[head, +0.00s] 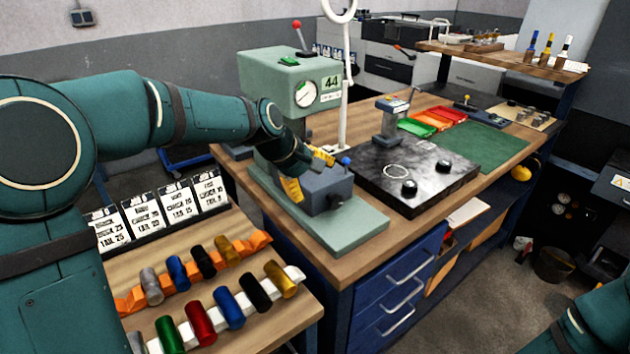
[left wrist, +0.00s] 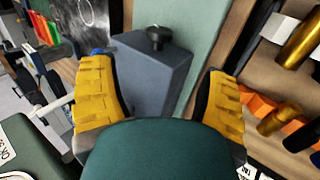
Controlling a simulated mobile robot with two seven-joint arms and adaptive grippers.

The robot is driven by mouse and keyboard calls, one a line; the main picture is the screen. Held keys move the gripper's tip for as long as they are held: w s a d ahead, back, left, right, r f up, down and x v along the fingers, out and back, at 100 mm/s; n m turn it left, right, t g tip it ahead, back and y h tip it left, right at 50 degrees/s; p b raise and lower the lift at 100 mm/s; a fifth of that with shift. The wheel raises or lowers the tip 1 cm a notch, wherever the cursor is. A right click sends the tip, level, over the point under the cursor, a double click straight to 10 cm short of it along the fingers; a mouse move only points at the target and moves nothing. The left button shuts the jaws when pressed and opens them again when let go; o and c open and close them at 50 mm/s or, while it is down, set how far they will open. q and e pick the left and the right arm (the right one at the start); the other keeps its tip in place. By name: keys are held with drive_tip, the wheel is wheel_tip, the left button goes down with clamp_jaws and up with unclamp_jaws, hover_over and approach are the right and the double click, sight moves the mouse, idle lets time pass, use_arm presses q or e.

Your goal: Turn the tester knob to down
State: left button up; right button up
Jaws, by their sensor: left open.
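The tester (head: 290,80) is a pale green machine with a round dial, a "44" label and a red-balled lever. A grey-blue box (head: 318,188) sits on its base. A dark knob (head: 335,201) is on the box's front. In the left wrist view the black knob (left wrist: 157,37) stands out from the box (left wrist: 152,75). My left gripper (head: 308,172) is open at the box, its yellow fingers on either side of it. In the left wrist view the gripper (left wrist: 159,75) has nothing between its fingertips but the box beyond. My right gripper is out of view.
A black plate (head: 440,172) with two black knobs lies right of the tester on the wooden bench. A blue ball (head: 346,161) is close to the left fingers. Colored cylinders on racks (head: 255,298) and label cards (head: 145,214) stand in front, at left.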

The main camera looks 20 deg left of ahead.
use_arm(q)
wheel_tip(320, 180, up, 4)
drive_tip(key=g+y+p, duration=0.4)
drive_tip(key=g+p, duration=0.2)
drive_tip(key=p, duration=0.9)
hover_over(336, 195)
wheel_tip(336, 195, down, 14)
drive_tip(key=shift+r+b, duration=0.15)
drive_tip(key=shift+b, duration=0.3)
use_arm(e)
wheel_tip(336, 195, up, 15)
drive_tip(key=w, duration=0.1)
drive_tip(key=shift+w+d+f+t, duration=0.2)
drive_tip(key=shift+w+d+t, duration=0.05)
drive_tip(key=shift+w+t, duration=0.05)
use_arm(q)
drive_tip(key=shift+s, duration=0.1)
drive_tip(key=shift+c, duration=0.2)
drive_tip(key=c, duration=1.2)
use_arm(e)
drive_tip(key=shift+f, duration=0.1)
